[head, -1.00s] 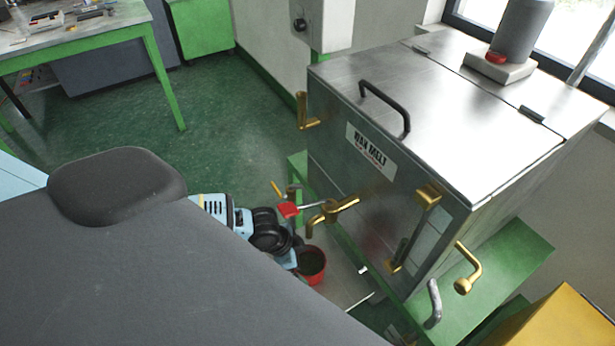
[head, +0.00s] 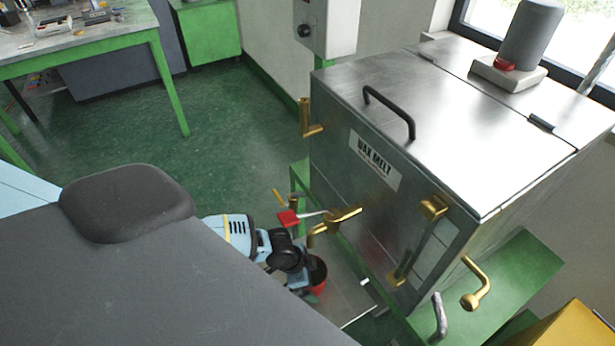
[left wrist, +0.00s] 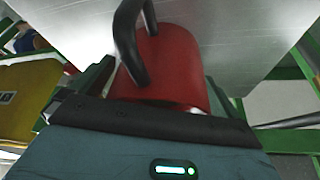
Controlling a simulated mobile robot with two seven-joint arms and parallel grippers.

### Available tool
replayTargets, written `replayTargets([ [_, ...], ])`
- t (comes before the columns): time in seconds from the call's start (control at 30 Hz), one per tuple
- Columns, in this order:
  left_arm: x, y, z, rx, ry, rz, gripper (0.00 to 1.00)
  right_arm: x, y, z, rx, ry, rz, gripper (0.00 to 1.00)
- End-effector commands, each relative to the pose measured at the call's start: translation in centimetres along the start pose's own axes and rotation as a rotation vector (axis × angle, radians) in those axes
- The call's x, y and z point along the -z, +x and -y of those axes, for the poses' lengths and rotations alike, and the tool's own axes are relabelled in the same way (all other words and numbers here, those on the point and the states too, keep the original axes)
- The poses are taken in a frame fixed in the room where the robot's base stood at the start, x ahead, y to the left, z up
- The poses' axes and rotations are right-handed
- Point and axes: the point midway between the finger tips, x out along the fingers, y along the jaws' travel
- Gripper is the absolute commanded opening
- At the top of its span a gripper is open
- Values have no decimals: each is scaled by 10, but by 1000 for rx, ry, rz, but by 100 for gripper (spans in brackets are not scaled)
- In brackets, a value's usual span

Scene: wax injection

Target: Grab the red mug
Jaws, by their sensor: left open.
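The red mug (head: 319,279) stands below the front of the wax melt tank, partly hidden by my left gripper (head: 306,288) in the head view. In the left wrist view the red mug (left wrist: 182,72) fills the middle, with a dark curved handle on its near side. My left gripper (left wrist: 160,80) is open, with one dark finger on each side of the mug. I cannot tell whether the fingers touch it. My right gripper is not in view.
A green stand (head: 510,270) carries the tank. A green-legged table (head: 110,45) is at the far left. Green floor (head: 220,130) between is clear.

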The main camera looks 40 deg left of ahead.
Motion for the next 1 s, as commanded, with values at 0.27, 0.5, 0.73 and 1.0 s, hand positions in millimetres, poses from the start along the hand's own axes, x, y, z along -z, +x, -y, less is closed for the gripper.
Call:
replayTargets([
  [0.27, 0, -1, 0, 1, 0, -1, 71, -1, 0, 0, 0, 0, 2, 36],
  [0.5, 1, -1, 1, 1, 0, -3, 43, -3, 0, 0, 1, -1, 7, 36],
  [0.73, 2, -2, 1, 1, 0, -3, 43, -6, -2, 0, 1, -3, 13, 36],
  [1.0, 13, -26, 2, 4, 2, -7, 43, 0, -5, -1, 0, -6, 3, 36],
])
